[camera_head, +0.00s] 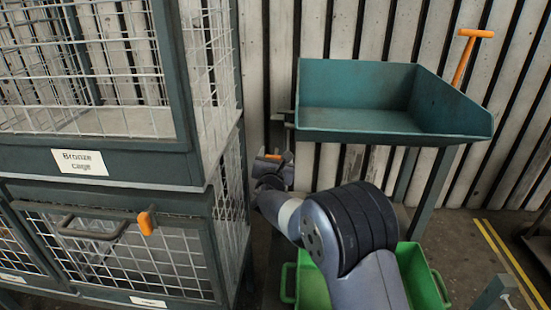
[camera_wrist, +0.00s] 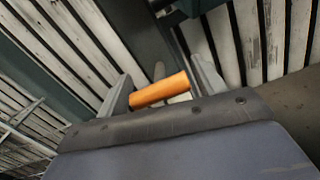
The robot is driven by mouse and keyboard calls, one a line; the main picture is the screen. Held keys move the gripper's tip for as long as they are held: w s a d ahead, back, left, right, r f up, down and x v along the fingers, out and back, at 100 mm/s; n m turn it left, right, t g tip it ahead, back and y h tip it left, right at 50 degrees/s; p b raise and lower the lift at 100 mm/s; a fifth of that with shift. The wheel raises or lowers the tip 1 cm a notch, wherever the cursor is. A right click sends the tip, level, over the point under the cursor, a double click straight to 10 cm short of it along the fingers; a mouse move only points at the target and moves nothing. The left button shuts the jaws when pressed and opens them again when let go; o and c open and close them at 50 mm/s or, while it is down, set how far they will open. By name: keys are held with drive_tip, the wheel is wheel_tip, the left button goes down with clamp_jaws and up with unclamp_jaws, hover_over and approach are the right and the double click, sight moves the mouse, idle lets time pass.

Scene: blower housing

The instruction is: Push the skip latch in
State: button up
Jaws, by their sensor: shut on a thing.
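The teal skip (camera_head: 365,85) is a tilted-looking open tray on a stand, with dark latch hardware (camera_head: 284,118) on its left side. My gripper (camera_head: 273,168) is just below and left of that hardware. In the wrist view, my gripper (camera_wrist: 163,88) has its two fingers at either end of an orange cylindrical handle (camera_wrist: 160,90) and is shut on it. A small bit of orange (camera_head: 272,157) also shows at the gripper in the head view. How the handle joins the latch is hidden.
A wire-mesh cage (camera_head: 95,160) with an orange-tabbed door latch (camera_head: 146,221) stands close on the left. A green bin (camera_head: 425,275) is under the skip. An orange-topped lever (camera_head: 466,58) rises at the skip's right. A ribbed wall is behind.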

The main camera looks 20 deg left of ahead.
drive_tip(key=o, duration=1.3)
drive_tip(key=shift+w, duration=0.2)
drive_tip(key=shift+o, duration=0.2)
drive_tip(key=shift+s, duration=0.1)
drive_tip(key=v, duration=1)
drive_tip(key=shift+s+p, duration=0.35)
drive_tip(key=shift+p, duration=0.05)
drive_tip(key=x, duration=1)
drive_tip(key=shift+w+b, duration=0.35)
drive_tip(key=shift+w, duration=0.05)
drive_tip(key=shift+s+d, duration=0.1)
drive_tip(key=shift+s, duration=0.35)
